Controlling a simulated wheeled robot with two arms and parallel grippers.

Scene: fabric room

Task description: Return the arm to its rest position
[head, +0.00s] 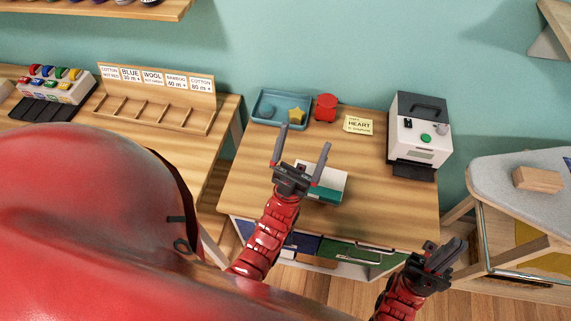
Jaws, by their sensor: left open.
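My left gripper (302,147) is over the middle of the wooden table, its two fingers spread wide and pointing toward the back. Nothing shows between its fingertips. A white and teal box-like item (330,181) lies on the table behind and beside this gripper, partly hidden by it. My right gripper (455,247) is at the lower right, in front of the table's right corner. Its fingers look close together from this angle, and I see nothing held.
Drawers (350,253) are below. An ironing-board-like surface (500,168) stands right.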

